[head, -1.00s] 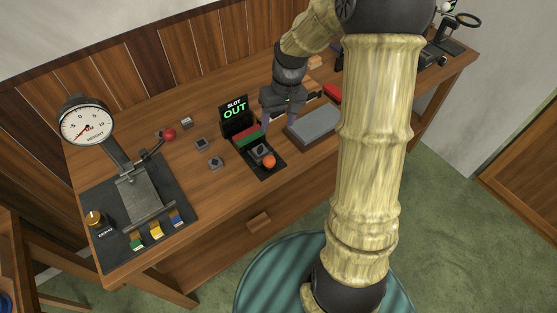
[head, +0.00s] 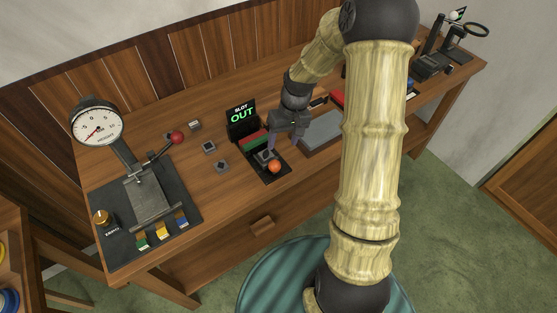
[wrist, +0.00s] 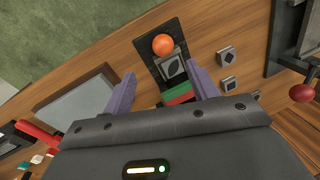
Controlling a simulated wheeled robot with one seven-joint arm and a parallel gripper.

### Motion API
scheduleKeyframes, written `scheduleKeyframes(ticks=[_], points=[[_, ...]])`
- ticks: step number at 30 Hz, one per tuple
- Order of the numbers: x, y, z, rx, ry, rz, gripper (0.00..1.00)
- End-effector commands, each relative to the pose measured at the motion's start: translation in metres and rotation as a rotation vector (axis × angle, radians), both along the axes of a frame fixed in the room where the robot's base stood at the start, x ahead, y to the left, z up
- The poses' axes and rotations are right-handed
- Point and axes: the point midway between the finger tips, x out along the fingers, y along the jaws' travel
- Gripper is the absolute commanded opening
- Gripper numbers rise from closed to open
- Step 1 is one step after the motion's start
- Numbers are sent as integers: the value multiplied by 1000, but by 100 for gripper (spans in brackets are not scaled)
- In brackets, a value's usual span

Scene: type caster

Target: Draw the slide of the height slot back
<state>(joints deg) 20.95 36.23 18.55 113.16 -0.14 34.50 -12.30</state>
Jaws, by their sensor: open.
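The height slot is a small dark fixture whose sign (head: 241,113) reads "SLOT OUT" in green. Its dark base (head: 271,178) carries a slide with an orange ball knob (head: 275,167) at the front end. A grey type block with a dark mark (wrist: 173,66) sits between the knob and a green and red piece (wrist: 178,95); the knob also shows in the wrist view (wrist: 163,44). My gripper (head: 284,143) is open and empty, just behind and right of the slot. In the wrist view its purple fingers (wrist: 158,88) stand either side of the slot, apart from the knob.
Loose type blocks (head: 209,147) lie left of the slot. A dial gauge (head: 97,122) with a red-knobbed lever (head: 178,137) stands further left. A grey slab (head: 322,131) lies close on the right. Bare bench top (head: 215,190) shows in front.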

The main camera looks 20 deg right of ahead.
Motion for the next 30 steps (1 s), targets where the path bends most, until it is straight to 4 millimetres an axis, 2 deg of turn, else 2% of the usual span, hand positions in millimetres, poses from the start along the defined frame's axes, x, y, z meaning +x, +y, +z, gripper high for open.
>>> scheduleKeyframes(ticks=[3,9,18,22,30], points=[[-2,9,-21,2,5,9,59],[-2,12,-54,1,5,4,59],[-2,16,-95,1,1,-6,59],[-2,17,-102,0,0,-7,59],[-2,18,-104,0,-1,-4,59]])
